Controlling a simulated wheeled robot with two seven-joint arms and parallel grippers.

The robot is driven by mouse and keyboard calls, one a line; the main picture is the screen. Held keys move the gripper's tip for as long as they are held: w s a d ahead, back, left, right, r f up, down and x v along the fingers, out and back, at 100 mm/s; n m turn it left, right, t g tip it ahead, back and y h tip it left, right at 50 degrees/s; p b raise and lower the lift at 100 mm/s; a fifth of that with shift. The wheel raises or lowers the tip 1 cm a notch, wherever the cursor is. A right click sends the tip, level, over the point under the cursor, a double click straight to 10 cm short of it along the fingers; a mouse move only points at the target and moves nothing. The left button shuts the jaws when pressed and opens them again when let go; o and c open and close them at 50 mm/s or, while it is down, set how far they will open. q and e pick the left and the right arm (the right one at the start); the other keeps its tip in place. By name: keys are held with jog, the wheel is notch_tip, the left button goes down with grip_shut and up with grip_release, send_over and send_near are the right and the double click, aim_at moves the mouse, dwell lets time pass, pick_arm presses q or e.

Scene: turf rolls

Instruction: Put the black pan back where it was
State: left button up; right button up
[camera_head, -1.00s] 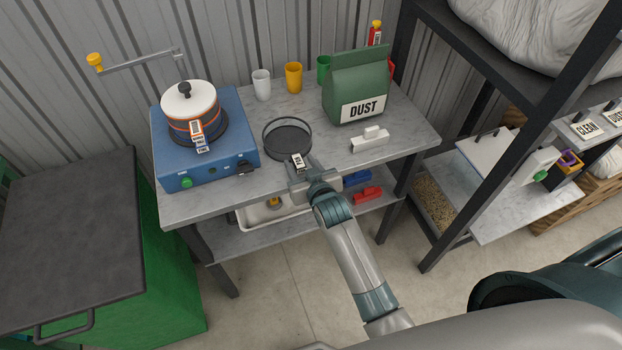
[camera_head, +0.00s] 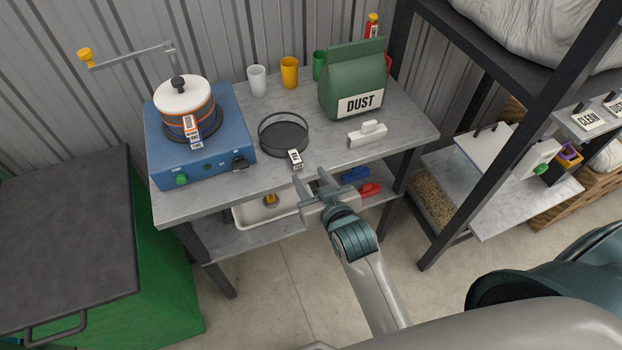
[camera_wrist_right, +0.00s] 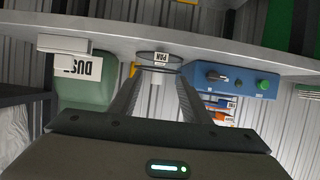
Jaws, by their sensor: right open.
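The black pan (camera_head: 284,134) is a shallow round pan with a thin rim. It rests on the grey worktop between the blue burner unit and the green bag, with a white tag (camera_head: 295,158) at its front side. In the right wrist view the tag (camera_wrist_right: 163,57) reads PAN, and the picture is upside down. My right gripper (camera_head: 313,182) is open and empty, in front of the worktop's front edge and apart from the pan. My left gripper is not in view.
A blue burner unit (camera_head: 215,158) with a white-lidded pot (camera_head: 187,105) stands left of the pan. The green DUST bag (camera_head: 352,85) and a white block (camera_head: 367,135) stand right. Cups line the back. A lower shelf holds a white tray (camera_head: 262,212). A black shelf post (camera_head: 500,140) rises at right.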

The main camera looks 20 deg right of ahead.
dwell(0.8)
jog(key=s+f+n+g, duration=0.15)
jog(key=s+f, duration=0.35)
jog(key=f, duration=0.7)
jog(key=s+f+g, duration=0.3)
jog(key=s+f, duration=0.1)
jog(key=f, duration=0.8)
jog(key=s+f+g, duration=0.2)
jog(key=s+f, duration=0.3)
jog(key=f, duration=0.6)
jog(key=s+d+f+g, duration=0.2)
jog(key=s+f, duration=0.4)
jog(key=s, duration=0.5)
jog(key=s+d+f+g, duration=0.2)
jog(key=s+f, duration=0.5)
jog(key=s, duration=0.4)
jog(key=s+d+f+g, duration=0.2)
jog(key=s+d+f, duration=0.2)
jog(key=s, duration=0.7)
notch_tip(320, 180, down, 2)
jog(key=shift+s+f, duration=0.15)
jog(key=shift+f, duration=0.1)
